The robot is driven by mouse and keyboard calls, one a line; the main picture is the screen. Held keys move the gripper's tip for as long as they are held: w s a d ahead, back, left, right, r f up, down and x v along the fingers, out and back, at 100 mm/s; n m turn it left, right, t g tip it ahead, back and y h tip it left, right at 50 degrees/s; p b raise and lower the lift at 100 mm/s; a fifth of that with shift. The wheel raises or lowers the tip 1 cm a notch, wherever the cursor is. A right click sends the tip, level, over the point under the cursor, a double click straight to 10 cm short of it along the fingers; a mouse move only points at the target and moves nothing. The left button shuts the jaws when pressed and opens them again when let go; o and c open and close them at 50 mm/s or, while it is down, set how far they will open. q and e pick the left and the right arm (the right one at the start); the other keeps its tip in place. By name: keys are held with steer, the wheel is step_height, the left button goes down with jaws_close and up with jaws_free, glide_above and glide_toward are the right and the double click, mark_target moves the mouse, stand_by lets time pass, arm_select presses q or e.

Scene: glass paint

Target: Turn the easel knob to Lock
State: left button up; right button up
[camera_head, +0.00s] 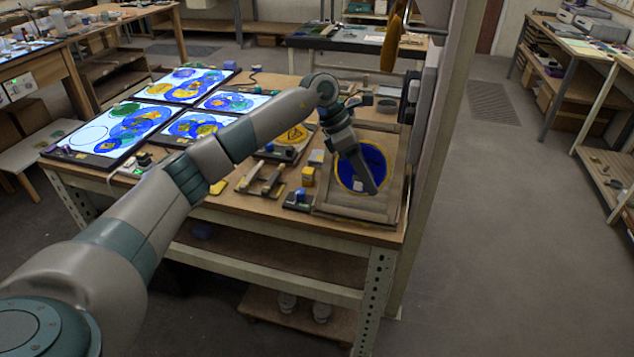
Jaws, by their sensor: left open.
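My left arm reaches in from the left over the workbench (235,200). Its gripper (364,176) points down in front of a blue round panel with a yellow rim (348,176), set in a wooden frame (352,213) at the bench's right end. The gripper is open, with no object visible in it. It covers part of the panel, and I cannot tell whether it touches it. This framed panel may be the easel. I cannot make out its knob or any Lock mark. My right gripper is out of view.
Lit panels with coloured circles (185,84) lie on the bench's left half. Small tools and a yellow block (308,175) lie left of the frame. A tall post (437,130) stands close on the right. Floor (500,230) right of it is clear.

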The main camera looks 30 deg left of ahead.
arm_select(q)
steer(key=a+r+y, duration=0.3)
steer(key=a, duration=0.6)
steer(key=s+a+r+n+g+y, duration=0.1)
steer(key=a+r, duration=0.3)
steer(key=a, duration=0.5)
steer(key=shift+s+r+y, duration=0.2)
steer(key=shift+r+y, duration=0.1)
steer(key=shift+y, duration=0.6)
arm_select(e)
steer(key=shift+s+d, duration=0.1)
arm_select(q)
steer(key=shift+a, duration=0.1)
steer(key=p, duration=0.2)
glide_above(301, 191)
step_height(301, 191, down, 5)
step_height(301, 191, down, 11)
steer(key=p, duration=0.3)
steer(key=shift+a+f, duration=0.1)
steer(key=shift+f, duration=0.6)
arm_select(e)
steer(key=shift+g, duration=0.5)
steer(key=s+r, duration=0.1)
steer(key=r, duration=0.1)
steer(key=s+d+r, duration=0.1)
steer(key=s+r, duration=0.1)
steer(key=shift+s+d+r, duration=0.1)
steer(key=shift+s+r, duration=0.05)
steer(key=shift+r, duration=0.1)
